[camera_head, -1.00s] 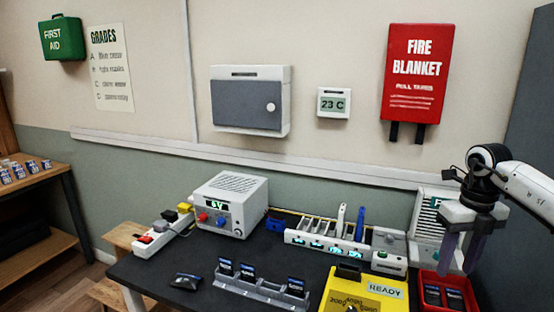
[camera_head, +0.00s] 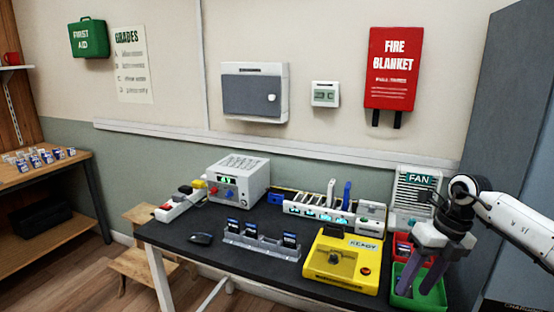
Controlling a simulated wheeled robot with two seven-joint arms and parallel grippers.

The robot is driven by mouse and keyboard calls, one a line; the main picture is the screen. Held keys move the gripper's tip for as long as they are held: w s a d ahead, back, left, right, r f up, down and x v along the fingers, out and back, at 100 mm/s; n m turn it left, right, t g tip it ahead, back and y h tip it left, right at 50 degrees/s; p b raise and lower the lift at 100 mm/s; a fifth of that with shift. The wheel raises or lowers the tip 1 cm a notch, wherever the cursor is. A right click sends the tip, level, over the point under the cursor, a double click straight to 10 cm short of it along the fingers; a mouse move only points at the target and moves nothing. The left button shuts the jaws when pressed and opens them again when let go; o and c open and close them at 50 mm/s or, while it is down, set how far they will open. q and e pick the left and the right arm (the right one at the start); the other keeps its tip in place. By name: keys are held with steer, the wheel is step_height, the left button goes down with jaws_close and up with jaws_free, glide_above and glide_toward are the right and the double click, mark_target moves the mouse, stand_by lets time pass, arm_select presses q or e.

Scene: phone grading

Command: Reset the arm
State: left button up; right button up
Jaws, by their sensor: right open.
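My right gripper (camera_head: 422,277) hangs at the right end of the dark table, with its two fingers pointing down and apart. It is open, and nothing shows between the fingers. In the picture it overlaps a green tray (camera_head: 439,303); I cannot tell how high above the tray the fingertips are. A red tray (camera_head: 400,238) lies behind the green one, partly hidden by the gripper. My left gripper is not in view.
A yellow box marked READY (camera_head: 322,265) stands just left of the gripper. A grey rack (camera_head: 262,247) holds several dark phone-like pieces. Behind are a charging rack (camera_head: 297,211), a power supply (camera_head: 250,178) and a fan (camera_head: 414,187).

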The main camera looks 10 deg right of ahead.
steer(key=s+a+f+m+t+y, duration=0.15)
steer(key=a+y, duration=0.35)
steer(key=a, duration=0.6)
steer(key=s+a+f+m+t+y, duration=0.1)
steer(key=s+a+m+t+y, duration=0.2)
steer(key=a, duration=0.8)
steer(key=s+a+f+m+t+y, duration=0.1)
steer(key=a+m+t+y, duration=0.15)
steer(key=a+y, duration=0.65)
steer(key=s+d+f+m+t+h, duration=0.35)
steer(key=f+m+h, duration=0.35)
steer(key=m, duration=0.4)
steer(key=s+d+f+m+t+h, duration=0.35)
steer(key=f+m+h, duration=0.4)
steer(key=m, duration=0.35)
steer(key=s+d+f+m+g+h, duration=0.1)
steer(key=s+d+f+m+g, duration=0.1)
steer(key=s, duration=0.5)
steer(key=s+d+f+m+g+h, duration=0.1)
steer(key=s+d+f+m+g, duration=0.1)
steer(key=s+f, duration=0.5)
steer(key=shift+s+m+g+h, duration=0.35)
steer(key=shift+m+g, duration=0.35)
steer(key=shift+g, duration=0.3)
steer(key=shift+w, duration=0.1)
